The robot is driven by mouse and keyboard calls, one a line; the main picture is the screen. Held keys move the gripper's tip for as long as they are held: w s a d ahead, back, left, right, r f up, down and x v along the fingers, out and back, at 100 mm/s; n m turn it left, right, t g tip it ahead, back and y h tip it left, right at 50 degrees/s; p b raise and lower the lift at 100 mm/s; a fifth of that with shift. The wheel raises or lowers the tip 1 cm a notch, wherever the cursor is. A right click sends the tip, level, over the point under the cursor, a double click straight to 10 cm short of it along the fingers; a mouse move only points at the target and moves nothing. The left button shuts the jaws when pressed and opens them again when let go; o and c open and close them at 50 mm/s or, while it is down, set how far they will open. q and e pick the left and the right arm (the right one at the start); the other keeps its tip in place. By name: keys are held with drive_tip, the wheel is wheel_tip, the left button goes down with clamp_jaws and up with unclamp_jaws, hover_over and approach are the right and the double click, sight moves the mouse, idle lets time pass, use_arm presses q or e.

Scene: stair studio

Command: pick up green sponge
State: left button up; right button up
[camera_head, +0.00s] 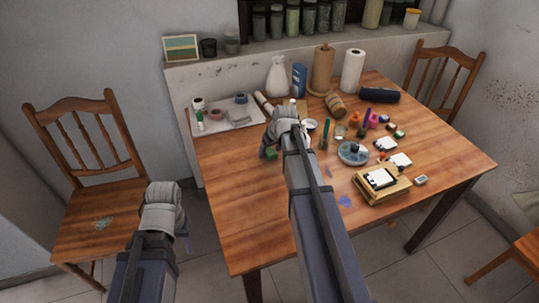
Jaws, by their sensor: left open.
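A small dark green block, which looks like the green sponge (271,154), lies on the wooden table (240,215) near its left part. My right gripper (272,143) is at the end of the arm reaching over the table, just above and beside the green block. Its fingers are mostly hidden by the wrist, so I cannot tell whether it touches the block or is open. My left gripper (184,238) is open, low, off the table's left side, and away from the block.
A white tray (222,128) with tape rolls and small items stands at the back left. Small items crowd the right. The front left tabletop is clear. A chair (95,190) stands left.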

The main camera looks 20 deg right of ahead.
sight(270, 152)
clamp_jaws()
idle(0.4)
drive_tip(key=shift+r, duration=0.15)
wheel_tip(270, 152, up, 10)
drive_tip(key=p, duration=1)
drive_tip(key=shift+c, duration=2)
unclamp_jaws()
drive_tip(key=c, duration=0.7)
drive_tip(key=shift+a, duration=0.1)
